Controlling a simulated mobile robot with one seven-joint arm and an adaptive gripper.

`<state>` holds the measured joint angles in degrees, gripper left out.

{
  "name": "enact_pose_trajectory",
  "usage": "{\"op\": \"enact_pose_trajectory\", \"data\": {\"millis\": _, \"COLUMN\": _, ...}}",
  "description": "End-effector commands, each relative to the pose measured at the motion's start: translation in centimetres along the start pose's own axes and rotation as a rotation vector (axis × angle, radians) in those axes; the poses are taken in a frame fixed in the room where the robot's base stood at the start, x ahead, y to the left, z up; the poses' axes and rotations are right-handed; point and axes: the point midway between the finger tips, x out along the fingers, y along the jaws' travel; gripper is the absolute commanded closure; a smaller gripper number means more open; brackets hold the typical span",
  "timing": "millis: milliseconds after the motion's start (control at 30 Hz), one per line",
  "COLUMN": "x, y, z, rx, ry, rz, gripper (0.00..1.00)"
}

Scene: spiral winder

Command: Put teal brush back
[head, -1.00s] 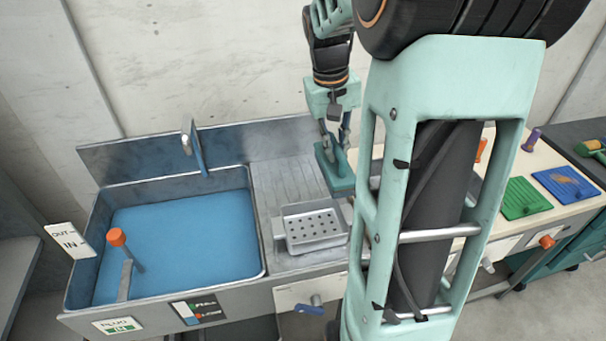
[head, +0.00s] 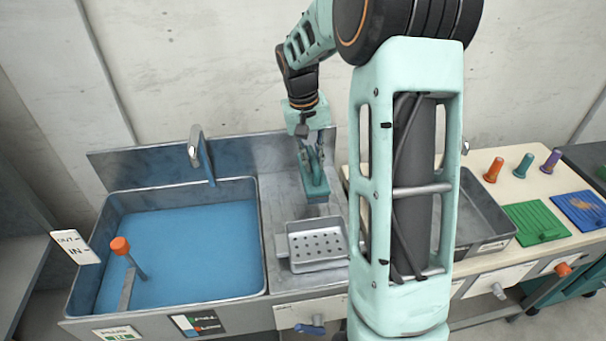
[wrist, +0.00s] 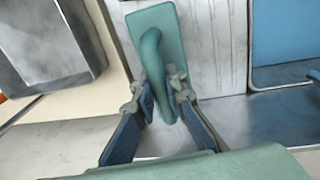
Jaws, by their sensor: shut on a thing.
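The teal brush (head: 314,186), a flat block with a looped handle, is in my gripper (head: 311,157). In the wrist view the fingers (wrist: 165,98) are shut on the curved handle, and the brush block (wrist: 172,22) lies beyond it. The brush is over the ribbed grey drainboard (head: 285,204), behind the perforated tray (head: 318,264). I cannot tell if it touches the board. A teal peg (head: 524,164) stands between an orange peg and a purple peg on the cream counter.
The basin (head: 264,240) with blue water lies left of the drainboard, with a tap (head: 196,140) behind. An orange-topped post (head: 120,246) stands in it. A metal tub (head: 508,238), a green mat (head: 536,222) and a blue mat (head: 580,208) are right, partly behind my arm.

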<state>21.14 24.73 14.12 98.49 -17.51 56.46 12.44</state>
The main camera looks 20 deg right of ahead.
Motion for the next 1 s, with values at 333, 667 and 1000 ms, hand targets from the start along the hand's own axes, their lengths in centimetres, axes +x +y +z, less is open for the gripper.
{"op": "enact_pose_trajectory", "data": {"millis": 333, "x": 2.9, "y": -2.2, "z": -1.9, "rx": 0.0, "ry": 0.002, "rz": 0.001, "gripper": 1.0}}
{"op": "enact_pose_trajectory", "data": {"millis": 667, "x": 6.6, "y": -3.3, "z": -2.1, "rx": 0.0, "ry": -0.001, "rz": 0.0, "gripper": 1.0}}
{"op": "enact_pose_trajectory", "data": {"millis": 1000, "x": 7.1, "y": -3.3, "z": -2.2, "rx": 0.0, "ry": 0.002, "rz": 0.001, "gripper": 1.0}}
